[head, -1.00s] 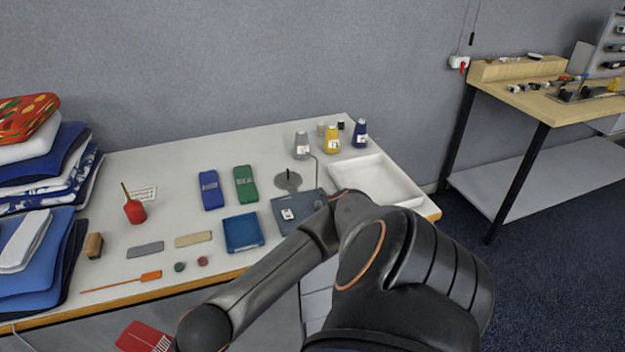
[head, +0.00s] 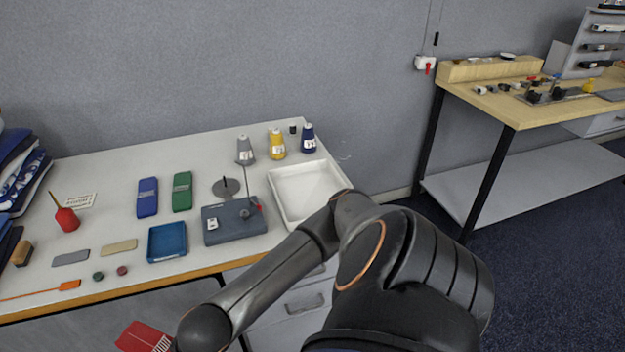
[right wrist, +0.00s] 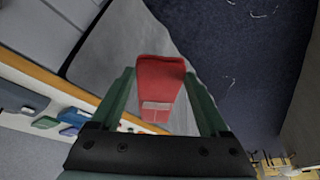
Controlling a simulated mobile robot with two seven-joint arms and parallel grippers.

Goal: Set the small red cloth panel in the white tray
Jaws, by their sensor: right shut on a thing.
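The small red cloth panel (head: 143,338) shows at the bottom left of the head view, below and in front of the table edge. In the right wrist view the red panel (right wrist: 160,82) lies between the two green fingers of my right gripper (right wrist: 163,95), which is shut on it. A paler patch shows on its near part. The white tray (head: 302,188) sits on the right end of the table, empty, well away from the panel. My right forearm passes in front of the table's front right. My left gripper is not in view.
A grey-blue box with a thin rod (head: 234,222) stands just left of the tray. Grey, yellow and blue thread cones (head: 277,145) stand behind it. A blue tray (head: 167,242) lies further left. A wooden workbench (head: 520,105) stands to the right, across a floor gap.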

